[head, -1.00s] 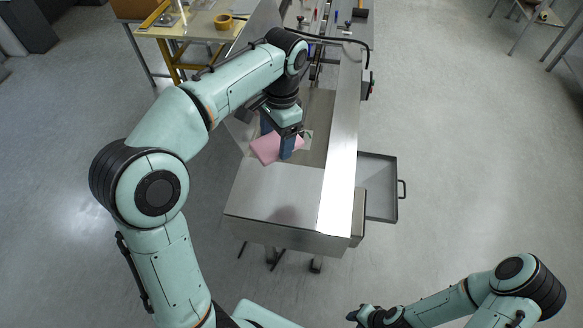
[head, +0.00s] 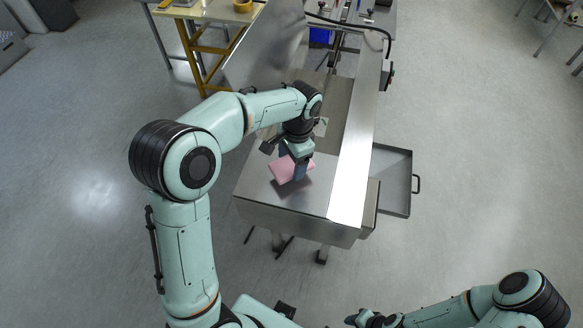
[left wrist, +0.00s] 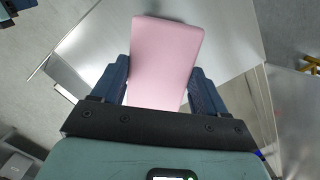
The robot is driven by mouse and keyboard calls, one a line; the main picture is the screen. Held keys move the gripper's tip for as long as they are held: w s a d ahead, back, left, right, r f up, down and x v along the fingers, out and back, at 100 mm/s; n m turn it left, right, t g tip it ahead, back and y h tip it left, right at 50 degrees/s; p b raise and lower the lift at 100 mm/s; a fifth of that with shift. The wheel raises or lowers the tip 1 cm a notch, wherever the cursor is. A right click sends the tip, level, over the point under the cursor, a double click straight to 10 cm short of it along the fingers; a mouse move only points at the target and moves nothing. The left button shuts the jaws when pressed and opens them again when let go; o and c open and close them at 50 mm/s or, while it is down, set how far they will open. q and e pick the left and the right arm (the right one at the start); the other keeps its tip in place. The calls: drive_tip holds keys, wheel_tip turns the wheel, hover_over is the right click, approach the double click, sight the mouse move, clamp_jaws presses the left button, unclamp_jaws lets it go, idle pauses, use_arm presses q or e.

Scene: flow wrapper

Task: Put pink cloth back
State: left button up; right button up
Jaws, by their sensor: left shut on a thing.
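The pink cloth (head: 286,169) looks like a flat, folded rectangle. It is between the fingers of my left gripper (head: 293,164), which is shut on it above the near end of the machine's metal top (head: 318,193). In the left wrist view the cloth (left wrist: 165,55) sits between the two blue fingers of the left gripper (left wrist: 158,85) and sticks out past their tips. A dark shadow lies on the metal below it. My right gripper (head: 352,320) is low at the bottom edge, away from the machine; its fingers are too small to read.
A grey open tray (head: 398,180) with a handle sticks out at the machine's right side. A raised metal panel (head: 268,50) stands at the machine's left. A wooden table (head: 215,12) with a roll of tape (head: 242,5) is at the back left. Floor around is clear.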

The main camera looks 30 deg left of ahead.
sight(292, 163)
use_arm(q)
drive_tip(key=shift+f, duration=1.8)
use_arm(e)
drive_tip(key=shift+s+f, duration=0.2)
drive_tip(key=shift+f, duration=0.05)
use_arm(q)
drive_tip(key=shift+f, duration=0.1)
drive_tip(key=o, duration=0.9)
drive_tip(key=shift+o, duration=0.2)
use_arm(e)
drive_tip(key=shift+f, duration=0.1)
use_arm(q)
drive_tip(key=r, duration=0.4)
drive_tip(key=w+r+p, duration=0.1)
drive_tip(key=r, duration=0.7)
drive_tip(key=shift+w+d+r+p, duration=0.1)
drive_tip(key=shift+w+d+p, duration=0.05)
drive_tip(key=shift+d+p, duration=0.25)
use_arm(e)
drive_tip(key=w+r, duration=0.2)
drive_tip(key=shift+r, duration=0.3)
